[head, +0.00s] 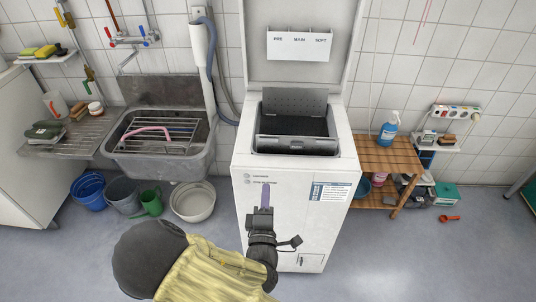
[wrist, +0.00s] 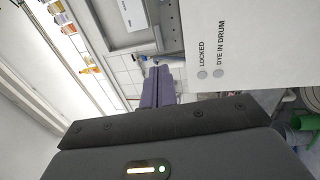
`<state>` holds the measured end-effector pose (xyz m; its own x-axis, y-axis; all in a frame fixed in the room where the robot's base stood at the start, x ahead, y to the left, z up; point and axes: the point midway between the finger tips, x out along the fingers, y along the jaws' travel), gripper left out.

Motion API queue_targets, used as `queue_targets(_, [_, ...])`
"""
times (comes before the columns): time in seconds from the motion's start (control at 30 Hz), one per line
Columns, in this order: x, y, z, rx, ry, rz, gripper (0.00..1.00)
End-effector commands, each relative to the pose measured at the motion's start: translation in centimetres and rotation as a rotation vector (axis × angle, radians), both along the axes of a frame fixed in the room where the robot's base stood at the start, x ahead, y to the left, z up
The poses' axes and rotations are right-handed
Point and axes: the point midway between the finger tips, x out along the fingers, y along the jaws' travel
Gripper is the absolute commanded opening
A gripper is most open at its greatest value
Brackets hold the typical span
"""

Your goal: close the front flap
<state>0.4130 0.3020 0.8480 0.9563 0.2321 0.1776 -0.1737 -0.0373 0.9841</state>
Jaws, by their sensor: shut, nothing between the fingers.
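A white top-loading washing machine (head: 295,215) stands in the middle with its lid (head: 300,75) raised. Inside the opening, a grey perforated flap (head: 293,105) stands upright toward the back. A lighter grey strip (head: 297,145) lies along the front edge of the opening; I cannot tell whether it is the front flap or how far it is open. My gripper (head: 265,190), with purple fingers, is shut and empty in front of the machine's upper front panel, apart from the flaps. In the wrist view the fingers (wrist: 157,85) show beside the panel's LOCKED label (wrist: 202,74).
A stone sink (head: 160,140) with a wire rack is at left, with several buckets (head: 192,202) below it. A wooden shelf (head: 390,160) with a blue spray bottle (head: 387,130) stands close on the right. Open floor lies at front right.

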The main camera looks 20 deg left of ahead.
Motion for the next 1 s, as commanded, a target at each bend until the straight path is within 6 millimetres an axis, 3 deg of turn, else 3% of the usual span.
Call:
queue_targets(0.47, [1.1,0.2,0.2,0.005,0.003,-0.002,0.0])
queue_targets(1.0, [9.8,2.2,1.9,0.005,0.002,-0.003,0.0])
